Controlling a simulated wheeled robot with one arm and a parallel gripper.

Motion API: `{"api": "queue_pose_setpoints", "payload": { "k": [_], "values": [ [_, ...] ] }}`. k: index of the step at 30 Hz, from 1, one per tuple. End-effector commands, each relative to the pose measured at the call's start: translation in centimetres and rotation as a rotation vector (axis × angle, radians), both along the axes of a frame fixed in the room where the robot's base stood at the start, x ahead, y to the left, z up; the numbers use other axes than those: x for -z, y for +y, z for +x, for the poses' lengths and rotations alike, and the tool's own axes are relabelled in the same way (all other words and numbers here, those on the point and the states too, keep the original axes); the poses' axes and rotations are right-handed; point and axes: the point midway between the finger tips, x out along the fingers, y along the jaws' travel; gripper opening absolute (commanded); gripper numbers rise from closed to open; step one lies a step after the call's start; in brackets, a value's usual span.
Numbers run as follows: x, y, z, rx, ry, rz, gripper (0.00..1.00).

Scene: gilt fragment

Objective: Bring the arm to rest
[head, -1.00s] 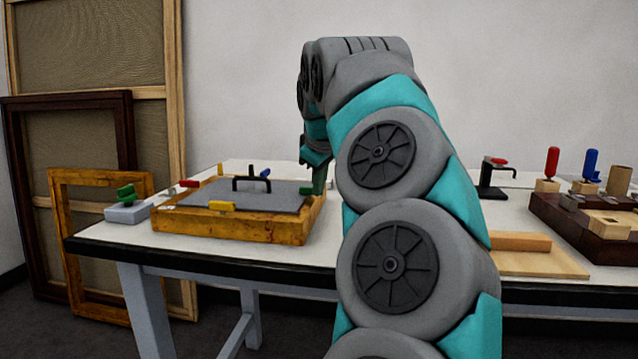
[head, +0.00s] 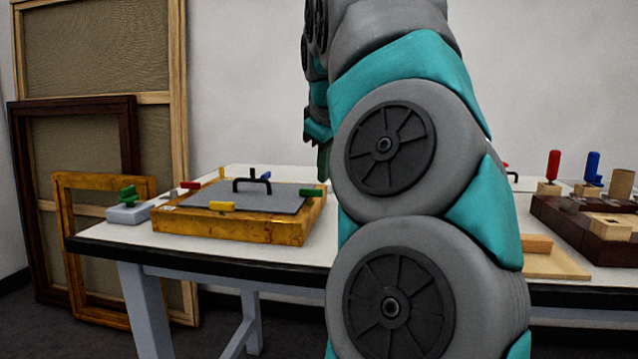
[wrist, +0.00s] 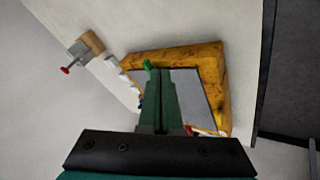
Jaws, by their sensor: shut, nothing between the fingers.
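My gripper (head: 322,160) hangs over the table at the right end of the gilt frame, higher than the frame and apart from it. In the wrist view my gripper (wrist: 159,100) shows as two green fingers shut together with nothing between them. My arm rises in the middle of the head view and hides part of the table. The yellow gilt frame (head: 240,229) lies flat on the table with a grey panel (head: 262,201) in it. The frame also shows beneath my fingers in the wrist view (wrist: 214,68).
The white table (head: 120,232) has a dark edge. A green-handled clamp block (head: 128,212) stands left. A dark wooden rack (head: 575,222) with red and blue handles (head: 591,166) stands right, near a light wooden tray (head: 556,263).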

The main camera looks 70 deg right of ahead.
Motion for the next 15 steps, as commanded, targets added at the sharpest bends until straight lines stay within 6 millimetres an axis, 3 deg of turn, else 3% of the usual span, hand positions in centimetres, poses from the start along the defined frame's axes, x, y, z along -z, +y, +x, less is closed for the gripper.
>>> {"api": "queue_pose_setpoints", "payload": {
  "k": [6,15],
  "values": [
    [-2.3,1.0,-1.3,0.0,0.0,0.0,0.0],
    [-3.1,1.5,-1.9,-0.002,0.004,0.004,0.0]
  ]
}}
